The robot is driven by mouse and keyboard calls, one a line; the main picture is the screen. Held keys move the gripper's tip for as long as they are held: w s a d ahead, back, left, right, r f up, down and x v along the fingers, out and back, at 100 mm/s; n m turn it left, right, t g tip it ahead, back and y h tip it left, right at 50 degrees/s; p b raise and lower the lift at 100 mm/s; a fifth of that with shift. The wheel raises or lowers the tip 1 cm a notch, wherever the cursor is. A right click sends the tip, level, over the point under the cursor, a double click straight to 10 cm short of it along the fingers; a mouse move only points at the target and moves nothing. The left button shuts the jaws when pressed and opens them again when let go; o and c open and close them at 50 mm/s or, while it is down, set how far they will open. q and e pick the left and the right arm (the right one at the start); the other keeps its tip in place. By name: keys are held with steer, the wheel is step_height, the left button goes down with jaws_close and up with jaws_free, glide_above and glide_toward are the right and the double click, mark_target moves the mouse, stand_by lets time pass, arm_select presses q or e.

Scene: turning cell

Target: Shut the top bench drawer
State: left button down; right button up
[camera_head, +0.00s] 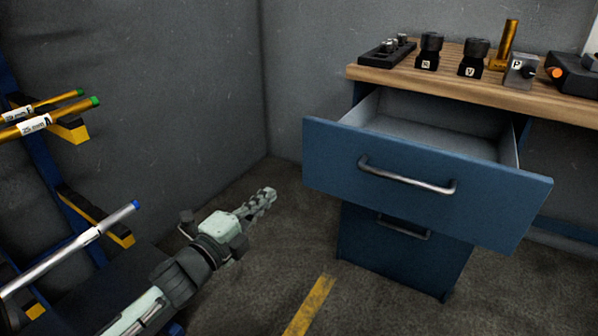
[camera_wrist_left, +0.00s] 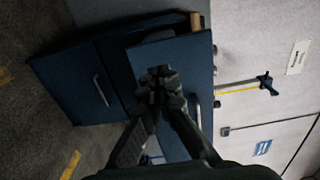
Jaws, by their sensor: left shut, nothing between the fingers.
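The top bench drawer (camera_head: 420,205) is pulled out, with a blue front, a silver bar handle (camera_head: 405,178) and a grey inside that looks empty where it shows. My left gripper (camera_head: 267,197) is shut and empty. In the head view it is left of the drawer front and apart from it. In the left wrist view, my shut fingers (camera_wrist_left: 158,78) overlap the blue drawer front (camera_wrist_left: 185,55), and the picture is turned sideways. Whether they touch it cannot be told there. My right gripper is not in view.
A lower drawer (camera_head: 400,255) appears closed beneath. The wooden bench top (camera_head: 440,83) holds a black tray (camera_head: 387,52), black blocks and a brass piece (camera_head: 504,45). A rack with bars (camera_head: 60,115) stands at left. Floor between rack and bench is clear, with a yellow line (camera_head: 310,305).

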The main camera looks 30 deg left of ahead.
mark_target(305, 161)
arm_select(q)
steer(key=w, duration=0.6)
steer(key=w+p, duration=0.1)
steer(key=w, duration=0.6)
steer(key=shift+d+r, duration=0.1)
steer(key=shift+d, duration=0.1)
steer(key=shift+w, duration=0.3)
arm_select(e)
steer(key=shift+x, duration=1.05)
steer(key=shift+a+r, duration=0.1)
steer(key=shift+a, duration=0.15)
arm_select(q)
steer(key=shift+w, duration=0.15)
